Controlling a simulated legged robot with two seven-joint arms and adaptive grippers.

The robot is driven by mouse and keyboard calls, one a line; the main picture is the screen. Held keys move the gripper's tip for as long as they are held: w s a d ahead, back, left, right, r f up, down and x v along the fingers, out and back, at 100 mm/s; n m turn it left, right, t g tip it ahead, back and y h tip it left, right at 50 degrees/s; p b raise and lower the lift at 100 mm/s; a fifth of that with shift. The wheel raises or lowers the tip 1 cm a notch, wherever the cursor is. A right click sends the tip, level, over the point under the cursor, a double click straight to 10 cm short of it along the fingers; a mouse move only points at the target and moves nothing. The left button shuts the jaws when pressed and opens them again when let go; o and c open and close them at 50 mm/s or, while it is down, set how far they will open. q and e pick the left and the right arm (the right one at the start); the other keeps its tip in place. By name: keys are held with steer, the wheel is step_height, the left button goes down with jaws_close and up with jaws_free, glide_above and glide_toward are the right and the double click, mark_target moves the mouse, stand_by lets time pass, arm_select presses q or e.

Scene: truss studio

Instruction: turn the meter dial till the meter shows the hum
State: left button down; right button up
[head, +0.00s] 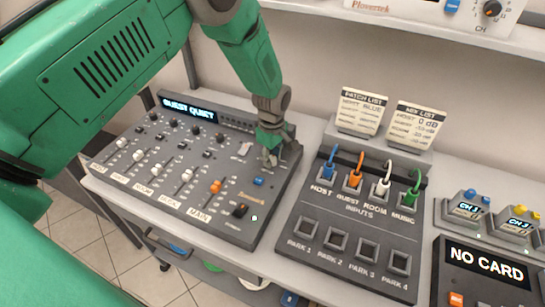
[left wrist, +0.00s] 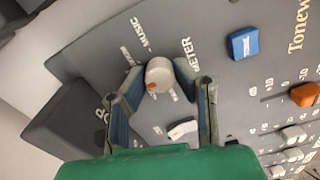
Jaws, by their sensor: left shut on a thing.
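The meter dial (left wrist: 160,73) is a pale round knob with an orange mark, beside the printed word METER in the left wrist view. My left gripper (left wrist: 159,80) has its two fingers on either side of the dial, shut on it. In the head view my left gripper (head: 268,158) reaches down to the upper right corner of the grey mixer (head: 225,228) and largely hides the dial. The mixer's meter display (head: 188,107) reads "GUEST QUIET". My right gripper is not in view.
A blue button (head: 258,181) and an orange fader (head: 215,187) sit near the dial. Right of the mixer is the input patch box (head: 345,232) with several coloured plugs. Two cards (head: 361,110) stand behind it. A "NO CARD" unit (head: 485,265) is at the far right.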

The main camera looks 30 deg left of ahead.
mark_target(273, 157)
arm_select(q)
steer(key=shift+w+m, duration=0.1)
steer(key=shift+m, duration=0.2)
steer(key=m, duration=0.3)
steer(key=shift+b, duration=0.35)
steer(key=shift+w+r+m, duration=0.1)
steer(key=shift+m, duration=2.4)
steer(key=c, duration=1.4)
jaws_free()
steer(key=shift+c, duration=0.2)
steer(key=shift+o, duration=0.7)
step_height(273, 157, up, 12)
